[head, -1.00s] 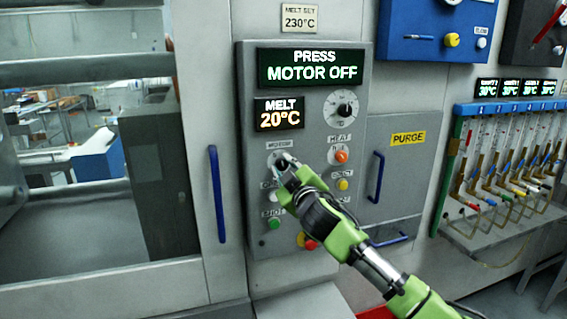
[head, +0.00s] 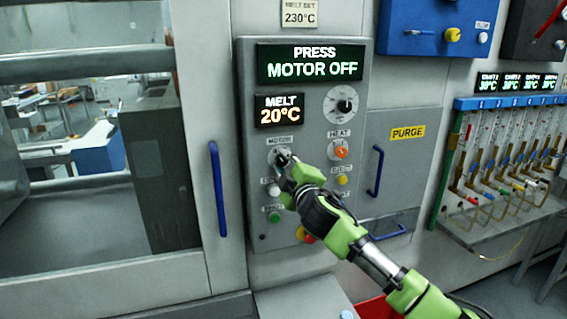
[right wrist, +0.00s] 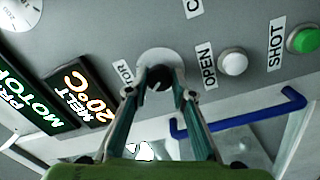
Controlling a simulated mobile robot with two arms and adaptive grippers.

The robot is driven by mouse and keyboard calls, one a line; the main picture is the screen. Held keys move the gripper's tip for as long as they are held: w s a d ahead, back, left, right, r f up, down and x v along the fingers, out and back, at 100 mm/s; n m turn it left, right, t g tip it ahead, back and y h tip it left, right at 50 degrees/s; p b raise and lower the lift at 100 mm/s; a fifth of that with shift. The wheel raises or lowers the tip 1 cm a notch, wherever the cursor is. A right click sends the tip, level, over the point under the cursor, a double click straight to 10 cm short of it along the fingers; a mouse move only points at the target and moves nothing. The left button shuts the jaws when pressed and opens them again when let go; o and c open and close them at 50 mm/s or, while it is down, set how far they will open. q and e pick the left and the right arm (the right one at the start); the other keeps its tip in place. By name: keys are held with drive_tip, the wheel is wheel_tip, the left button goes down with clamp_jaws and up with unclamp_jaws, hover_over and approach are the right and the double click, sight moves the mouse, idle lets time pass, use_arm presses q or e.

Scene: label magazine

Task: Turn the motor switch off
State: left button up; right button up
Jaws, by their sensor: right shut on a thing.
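The motor switch (right wrist: 158,82) is a dark knob on a pale round plate, under a partly hidden label. In the head view the plate of the motor switch (head: 276,155) shows at the left of the control panel. My right gripper (right wrist: 159,72) is shut on the knob, with a finger on each side of it. In the head view my right gripper (head: 287,160) covers most of the knob, so its pointer direction cannot be told. The display (head: 312,64) reads "PRESS MOTOR OFF". My left gripper is not in view.
Close by are a white open button (right wrist: 233,63), a green shot button (right wrist: 303,39) and an orange heat knob (head: 341,152). Blue handles (head: 217,190) stand out left and right of the panel. A melt display (head: 280,110) reads 20°C.

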drive_tip(key=shift+f, duration=0.1)
drive_tip(key=o, duration=1.1)
drive_tip(key=shift+o, duration=0.2)
drive_tip(key=v, duration=1.2)
